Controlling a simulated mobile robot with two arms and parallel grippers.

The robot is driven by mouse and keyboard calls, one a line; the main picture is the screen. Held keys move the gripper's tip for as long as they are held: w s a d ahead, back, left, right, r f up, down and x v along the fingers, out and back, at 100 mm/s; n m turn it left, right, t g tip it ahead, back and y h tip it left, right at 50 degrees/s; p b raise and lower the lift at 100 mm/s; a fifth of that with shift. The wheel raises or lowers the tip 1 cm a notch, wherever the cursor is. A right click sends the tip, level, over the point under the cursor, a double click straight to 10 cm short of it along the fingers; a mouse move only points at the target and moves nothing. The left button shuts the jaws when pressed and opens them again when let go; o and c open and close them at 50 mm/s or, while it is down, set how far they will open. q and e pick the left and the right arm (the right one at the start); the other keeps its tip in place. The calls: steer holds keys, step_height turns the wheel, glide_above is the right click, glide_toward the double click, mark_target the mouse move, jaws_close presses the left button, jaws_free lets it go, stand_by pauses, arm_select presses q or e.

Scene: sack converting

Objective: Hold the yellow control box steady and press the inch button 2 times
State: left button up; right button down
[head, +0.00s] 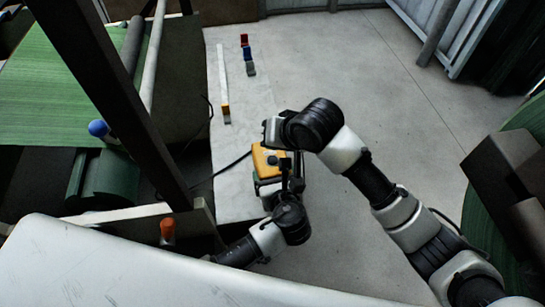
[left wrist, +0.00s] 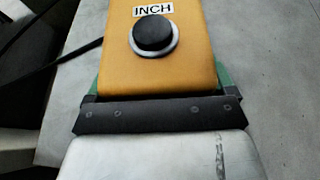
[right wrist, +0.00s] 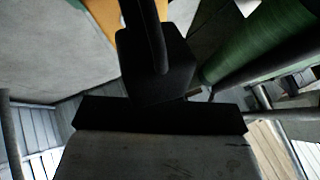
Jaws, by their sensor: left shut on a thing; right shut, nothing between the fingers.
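The yellow control box (head: 266,162) is at the middle of the head view, over the pale strip. In the left wrist view the box (left wrist: 112,58) shows an INCH label (left wrist: 153,9) and a round black button (left wrist: 154,33) in a grey ring, with nothing covering it. My left gripper (head: 270,182) is shut on the near end of the box; its green pads show at both sides. My right gripper (head: 272,132) is shut and empty, close to the far end of the box. In the right wrist view its dark fingers (right wrist: 150,40) hide part of the box (right wrist: 95,16).
A black cable (head: 230,166) runs left from the box. A dark post (head: 110,95) and green rollers stand at left. The floor at right is clear.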

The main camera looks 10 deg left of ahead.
mark_target(273, 160)
steer(key=shift+f, duration=1.2)
steer(key=shift+f, duration=0.1)
stand_by(1.1)
steer(key=shift+f, duration=0.3)
